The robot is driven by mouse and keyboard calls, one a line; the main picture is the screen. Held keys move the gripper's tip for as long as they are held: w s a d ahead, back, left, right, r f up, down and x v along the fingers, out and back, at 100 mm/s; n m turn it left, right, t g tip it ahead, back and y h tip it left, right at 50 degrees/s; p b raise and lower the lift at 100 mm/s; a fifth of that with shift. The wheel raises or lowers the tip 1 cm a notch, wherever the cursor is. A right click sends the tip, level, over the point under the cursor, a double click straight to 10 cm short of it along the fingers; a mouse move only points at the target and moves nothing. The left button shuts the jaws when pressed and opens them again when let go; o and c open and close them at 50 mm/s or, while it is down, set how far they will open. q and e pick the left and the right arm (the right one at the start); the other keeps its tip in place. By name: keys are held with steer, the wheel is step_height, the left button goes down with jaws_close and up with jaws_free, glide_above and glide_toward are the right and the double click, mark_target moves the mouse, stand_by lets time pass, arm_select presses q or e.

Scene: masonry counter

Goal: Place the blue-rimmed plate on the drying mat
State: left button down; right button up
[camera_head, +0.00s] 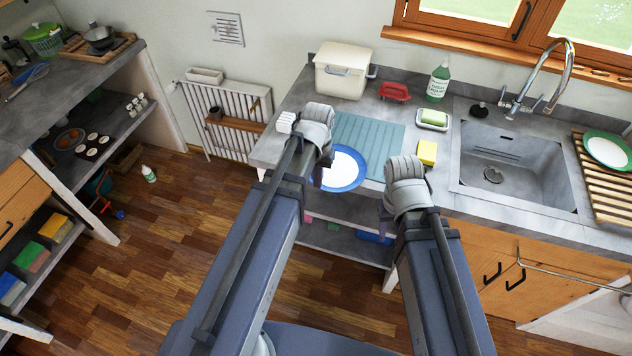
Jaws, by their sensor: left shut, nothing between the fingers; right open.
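The blue-rimmed plate (346,169), white with a wide blue rim, is at the front left of the counter. It overlaps the front left part of the ribbed teal drying mat (372,137) in the picture, and its near rim reaches the counter's front edge. I cannot tell how much of it rests on the mat. My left gripper (318,125) is shut and empty at the plate's upper left; its wrist and arm hide the plate's left side. My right gripper (405,178) is open and empty, to the right of the plate at the counter's front edge. Its fingertips are hidden.
A yellow sponge (427,152), a soap dish (433,120), a green bottle (439,80) and a red brush (394,91) are right of and behind the mat. A cream bin (341,71) stands behind it. The sink (512,165) and a wooden rack (600,187) with a green-rimmed plate (606,150) are further right.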

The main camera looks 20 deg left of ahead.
mark_target(329, 177)
arm_select(q)
steer(key=w+f+b, duration=0.4)
steer(key=f+b, duration=0.6)
steer(key=shift+d, duration=0.2)
stand_by(0.4)
steer(key=w, duration=0.7)
steer(key=shift+w+d, duration=0.1)
steer(key=shift+w, duration=0.3)
steer(key=shift+s, duration=0.1)
steer(key=shift+s, duration=0.1)
